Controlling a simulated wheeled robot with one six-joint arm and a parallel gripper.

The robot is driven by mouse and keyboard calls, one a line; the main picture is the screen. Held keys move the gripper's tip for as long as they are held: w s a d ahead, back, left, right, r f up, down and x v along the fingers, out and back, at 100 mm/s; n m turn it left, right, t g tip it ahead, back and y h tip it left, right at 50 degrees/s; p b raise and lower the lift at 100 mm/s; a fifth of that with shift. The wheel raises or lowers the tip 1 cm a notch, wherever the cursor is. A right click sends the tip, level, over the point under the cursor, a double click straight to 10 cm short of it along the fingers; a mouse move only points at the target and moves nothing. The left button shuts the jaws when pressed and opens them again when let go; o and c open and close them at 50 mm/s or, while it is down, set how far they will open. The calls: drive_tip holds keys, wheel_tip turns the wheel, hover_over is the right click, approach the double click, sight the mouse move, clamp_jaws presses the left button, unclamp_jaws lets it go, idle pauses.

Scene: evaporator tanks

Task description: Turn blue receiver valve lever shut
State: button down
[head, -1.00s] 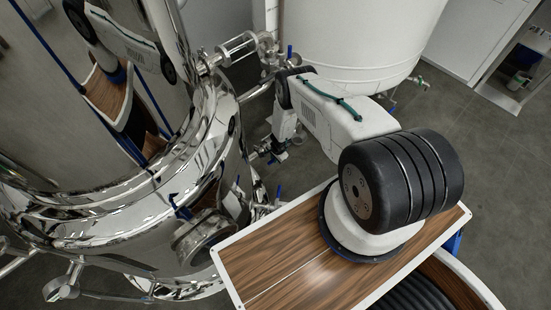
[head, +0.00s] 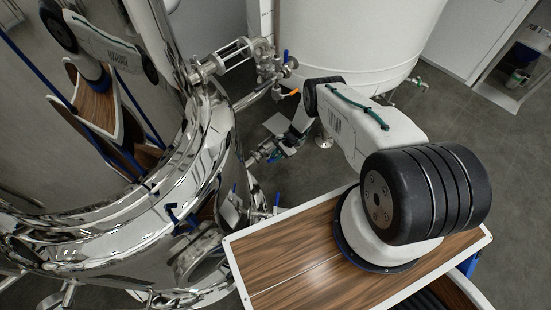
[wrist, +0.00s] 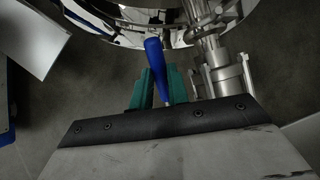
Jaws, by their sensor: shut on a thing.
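A blue valve lever (wrist: 154,62) stands between the two green fingers of my gripper (wrist: 158,88) in the wrist view. The fingers are shut on it, and its upper end sticks out past them. A metal valve and pipe fitting (wrist: 222,70) lies just to the right of the lever. In the head view my gripper (head: 276,156) is low between the polished tank and the white tank, at a small metal valve (head: 262,151). The lever itself is too small and covered to make out there.
The polished steel tank (head: 210,150) fills the left, close beside my gripper. The white tank (head: 350,40) stands behind my arm. Other blue levers show on the upper pipe (head: 285,56) and near the tank's lower side (head: 277,199). Open grey floor (head: 470,130) lies to the right.

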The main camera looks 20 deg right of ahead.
drive_tip(key=shift+d+r+y, duration=0.15)
drive_tip(key=shift+d+y, duration=0.05)
drive_tip(key=shift+y, duration=0.2)
drive_tip(key=c, duration=1.3)
unclamp_jaws()
drive_tip(key=shift+d, duration=0.1)
drive_tip(key=shift+c, duration=0.2)
drive_tip(key=shift+r, duration=0.1)
drive_tip(key=v, duration=0.7)
drive_tip(key=shift+w+d+r, duration=0.15)
drive_tip(key=shift+d+r, duration=0.1)
